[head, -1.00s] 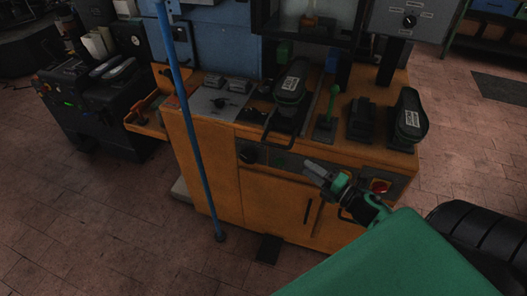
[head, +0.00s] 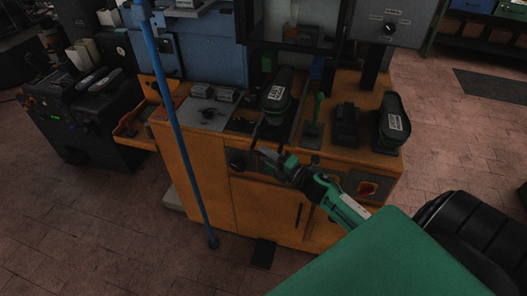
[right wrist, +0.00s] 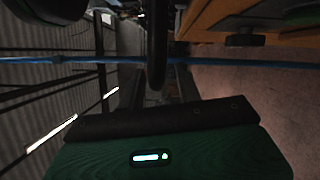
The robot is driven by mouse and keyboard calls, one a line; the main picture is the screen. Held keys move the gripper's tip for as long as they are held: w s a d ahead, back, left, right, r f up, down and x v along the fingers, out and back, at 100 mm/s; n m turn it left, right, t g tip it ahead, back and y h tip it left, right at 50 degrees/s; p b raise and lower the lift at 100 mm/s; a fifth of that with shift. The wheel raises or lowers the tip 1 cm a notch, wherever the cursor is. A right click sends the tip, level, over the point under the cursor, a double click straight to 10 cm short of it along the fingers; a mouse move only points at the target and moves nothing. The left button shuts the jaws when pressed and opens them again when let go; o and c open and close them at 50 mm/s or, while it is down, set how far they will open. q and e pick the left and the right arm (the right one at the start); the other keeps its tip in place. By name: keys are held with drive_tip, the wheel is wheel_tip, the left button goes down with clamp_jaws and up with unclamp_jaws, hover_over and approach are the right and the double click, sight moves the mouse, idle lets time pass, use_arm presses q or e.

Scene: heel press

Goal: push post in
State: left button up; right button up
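The post, a black labelled pad (head: 277,97) on a dark base, stands on top of the orange press cabinet (head: 210,165). A thin black handle (head: 256,132) juts from it over the cabinet's front edge. My right gripper (head: 264,154) is at the front of the cabinet, close to the handle's low end. In the right wrist view a black bar (right wrist: 157,45) lies between the grey fingers, with what look like gaps on both sides. The gripper looks open; contact with the bar cannot be told. My left gripper is not in view.
A second labelled black pad (head: 393,124), a black block (head: 346,125) and a green lever (head: 316,112) stand to the right of the post. A blue pole (head: 176,125) stands in front of the cabinet's left side. A red knob (head: 367,188) is on the front panel.

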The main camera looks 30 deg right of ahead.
drive_tip(key=shift+x, duration=0.8)
clamp_jaws()
drive_tip(key=shift+w+d, duration=0.2)
drive_tip(key=shift+d, duration=0.05)
drive_tip(key=w+d, duration=0.1)
drive_tip(key=w+d+b, duration=0.1)
drive_tip(key=shift+w+d+f, duration=0.1)
drive_tip(key=shift+w+d, duration=0.1)
drive_tip(key=shift+d, duration=0.2)
drive_tip(key=shift+s+a, duration=0.1)
unclamp_jaws()
